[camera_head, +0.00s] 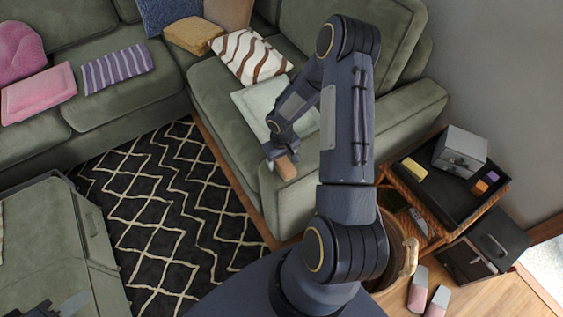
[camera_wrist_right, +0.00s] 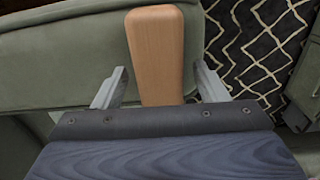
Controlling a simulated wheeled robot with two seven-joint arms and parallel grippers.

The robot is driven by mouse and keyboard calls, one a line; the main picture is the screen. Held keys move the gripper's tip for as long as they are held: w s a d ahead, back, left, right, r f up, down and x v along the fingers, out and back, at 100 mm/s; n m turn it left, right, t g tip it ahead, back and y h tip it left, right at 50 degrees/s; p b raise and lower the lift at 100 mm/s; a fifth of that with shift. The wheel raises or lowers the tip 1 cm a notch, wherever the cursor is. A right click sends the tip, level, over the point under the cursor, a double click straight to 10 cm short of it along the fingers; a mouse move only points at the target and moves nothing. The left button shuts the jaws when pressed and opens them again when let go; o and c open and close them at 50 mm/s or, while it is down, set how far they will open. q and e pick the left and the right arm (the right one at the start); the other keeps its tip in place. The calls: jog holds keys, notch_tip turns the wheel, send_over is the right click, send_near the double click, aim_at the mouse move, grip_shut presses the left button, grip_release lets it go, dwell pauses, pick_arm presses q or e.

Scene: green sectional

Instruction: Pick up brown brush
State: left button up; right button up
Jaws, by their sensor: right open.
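The brown brush (camera_head: 286,168) shows as a small brown wooden block at the front end of the green sofa's chaise. In the right wrist view the smooth brown brush (camera_wrist_right: 156,50) points away from me, between the two fingers. My right gripper (camera_wrist_right: 160,75) is open, with a gap visible on each side of the brush. In the head view my right gripper (camera_head: 276,152) is small and partly hidden, right at the brush. Part of what looks like my left gripper (camera_head: 70,304) shows at the lower left edge; its jaws are not clear.
A striped cushion (camera_head: 248,57) and a pale cushion (camera_head: 258,98) lie on the chaise. A black patterned rug (camera_head: 170,205) covers the floor. A side table with a dark tray (camera_head: 440,190), a wicker basket (camera_head: 408,262) and slippers (camera_head: 418,288) stand at the right.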

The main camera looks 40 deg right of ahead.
jog(key=c, duration=1.1)
jog(key=shift+r, duration=0.1)
jog(key=shift+r, duration=0.2)
notch_tip(320, 180, up, 2)
jog(key=shift+r, duration=0.1)
jog(key=s+a+r+b, duration=0.2)
jog(key=s+a+r, duration=0.5)
jog(key=a+r, duration=0.3)
jog(key=shift+s+a+b, duration=0.35)
jog(key=shift+a+b, duration=0.05)
jog(key=shift+a, duration=0.5)
jog(key=shift+r, duration=0.1)
